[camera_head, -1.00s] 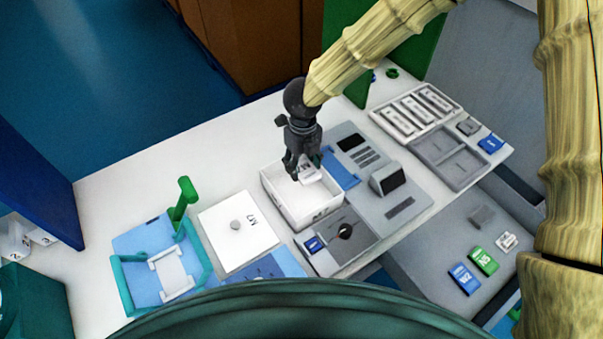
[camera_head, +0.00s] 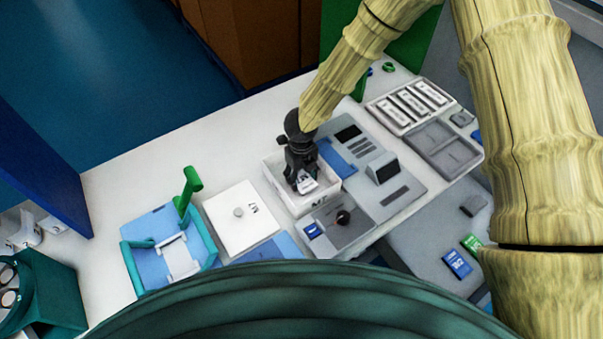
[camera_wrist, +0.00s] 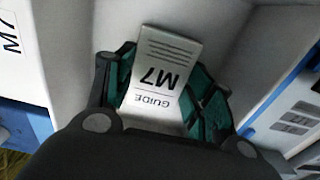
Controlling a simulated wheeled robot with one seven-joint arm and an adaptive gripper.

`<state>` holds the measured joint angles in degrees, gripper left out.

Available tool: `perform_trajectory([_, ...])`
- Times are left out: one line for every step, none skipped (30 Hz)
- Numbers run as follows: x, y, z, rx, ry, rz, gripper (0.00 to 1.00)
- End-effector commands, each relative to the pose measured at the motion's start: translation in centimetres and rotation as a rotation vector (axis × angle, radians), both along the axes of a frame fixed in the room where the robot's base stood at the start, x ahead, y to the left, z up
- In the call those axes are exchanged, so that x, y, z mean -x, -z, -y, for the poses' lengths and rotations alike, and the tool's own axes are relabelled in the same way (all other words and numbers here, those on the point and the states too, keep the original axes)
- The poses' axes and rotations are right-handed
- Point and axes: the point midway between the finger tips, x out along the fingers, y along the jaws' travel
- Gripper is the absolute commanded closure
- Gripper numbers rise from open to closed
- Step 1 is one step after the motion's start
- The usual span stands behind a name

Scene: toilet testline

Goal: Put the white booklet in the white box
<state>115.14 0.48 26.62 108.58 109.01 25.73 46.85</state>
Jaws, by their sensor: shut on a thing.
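The white booklet (camera_wrist: 160,80), printed "M7 GUIDE", is between the fingers of my gripper (camera_wrist: 170,95) in the wrist view. My gripper is shut on it. In the head view my gripper (camera_head: 303,185) points down into the open white box (camera_head: 318,205), and the booklet (camera_head: 307,184) shows at the fingertips, within the box's outline. In the wrist view the white walls of the box (camera_wrist: 65,50) surround the gripper. I cannot tell whether the booklet touches the box floor.
A blue tray with a green handle (camera_head: 165,255) is further left. A grey device (camera_head: 385,170) and a grey tray with white packets (camera_head: 412,105) stand to the right. The table's back left is clear.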

Motion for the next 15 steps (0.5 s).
perform_trajectory([-0.07,0.05,0.02,0.000,0.000,0.000,0.71])
perform_trajectory([-0.13,0.10,0.02,0.000,0.000,-0.001,0.71])
perform_trajectory([-0.19,0.15,0.02,0.000,0.000,-0.001,0.71])
perform_trajectory([-0.22,0.20,0.02,-0.001,0.000,-0.003,0.71])
perform_trajectory([-0.25,0.28,0.03,-0.001,0.000,-0.003,0.71])
perform_trajectory([-0.27,0.43,0.03,0.000,0.000,-0.004,0.71])
perform_trajectory([-0.27,0.53,0.03,-0.001,0.000,-0.004,0.71])
perform_trajectory([-0.27,0.61,0.03,-0.001,0.000,-0.004,0.71])
perform_trajectory([-0.28,0.49,0.03,-0.001,0.000,-0.004,0.40])
perform_trajectory([-0.28,0.47,0.03,0.000,0.000,-0.004,0.34])
perform_trajectory([-0.28,0.47,0.03,0.000,0.000,-0.004,0.29])
perform_trajectory([-0.28,0.46,0.03,0.000,0.000,-0.004,0.25])
perform_trajectory([-0.28,0.45,0.03,0.000,0.000,-0.004,0.25])
perform_trajectory([-0.27,0.44,0.03,0.000,0.000,-0.004,0.25])
perform_trajectory([-0.27,0.43,0.03,0.000,0.000,-0.004,0.25])
